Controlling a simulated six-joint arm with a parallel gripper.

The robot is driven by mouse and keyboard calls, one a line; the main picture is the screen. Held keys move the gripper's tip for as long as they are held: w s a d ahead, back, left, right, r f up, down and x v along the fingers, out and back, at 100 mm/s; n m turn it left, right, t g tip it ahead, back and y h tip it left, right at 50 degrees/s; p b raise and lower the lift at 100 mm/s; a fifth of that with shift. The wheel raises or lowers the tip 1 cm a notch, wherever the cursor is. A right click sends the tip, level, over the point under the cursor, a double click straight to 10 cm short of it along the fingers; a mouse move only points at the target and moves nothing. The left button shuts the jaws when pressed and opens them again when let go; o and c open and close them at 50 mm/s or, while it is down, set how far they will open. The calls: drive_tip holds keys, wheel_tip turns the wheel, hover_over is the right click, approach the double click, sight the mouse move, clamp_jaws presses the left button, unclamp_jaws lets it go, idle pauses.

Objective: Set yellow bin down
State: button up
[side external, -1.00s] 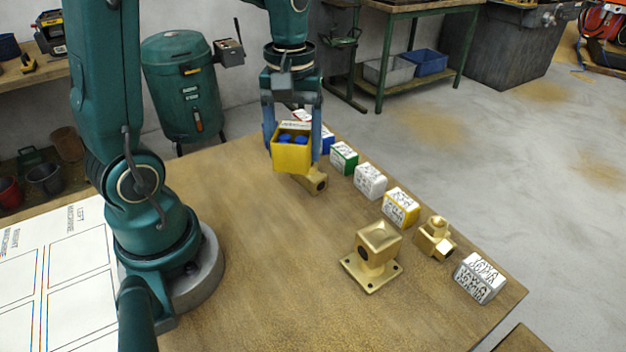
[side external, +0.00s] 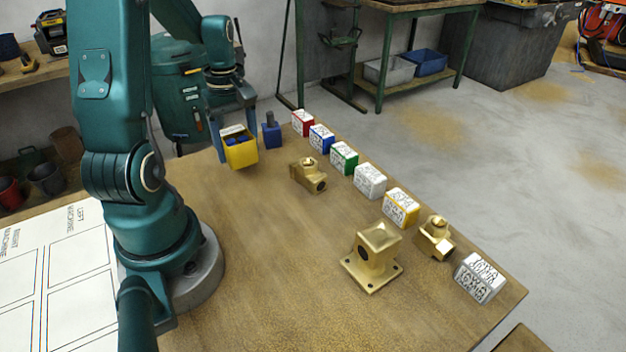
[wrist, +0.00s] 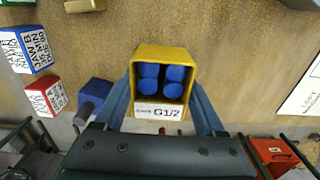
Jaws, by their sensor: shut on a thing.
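The yellow bin (side external: 241,153) holds several blue round pieces. It also shows in the wrist view (wrist: 161,56), with a white label reading G1/2 on its near side. My gripper (side external: 236,135) is shut on the yellow bin, with one finger along each side. In the wrist view the fingers of my gripper (wrist: 161,95) flank the bin. The bin appears to hang above the table (side external: 260,270), near its far left part; the exact height cannot be told.
A blue block with a dark post (side external: 271,133) stands just right of the bin. A row of labelled boxes, including a red one (side external: 302,123) and a green one (side external: 344,158), lines the far edge. Brass fittings (side external: 308,174) stand right. The table's middle is clear.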

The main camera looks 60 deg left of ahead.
drive_tip(key=shift+f, duration=1.8)
drive_tip(key=shift+f, duration=0.15)
drive_tip(key=o, duration=1.4)
wheel_tip(320, 180, up, 12)
drive_tip(key=m+t+y, duration=0.1)
drive_tip(key=m+t, duration=0.1)
drive_tip(key=m, duration=0.5)
approach(240, 159)
drive_tip(key=w+d+r, duration=0.2)
drive_tip(key=w+d, duration=0.3)
drive_tip(key=s+d+m+t+h, duration=0.1)
drive_tip(key=s+d+m+t, duration=0.2)
drive_tip(key=d+m, duration=0.8)
drive_tip(key=shift+s+d+r+t, duration=0.3)
drive_tip(key=shift+s+d+r, duration=0.1)
drive_tip(key=shift+s, duration=0.4)
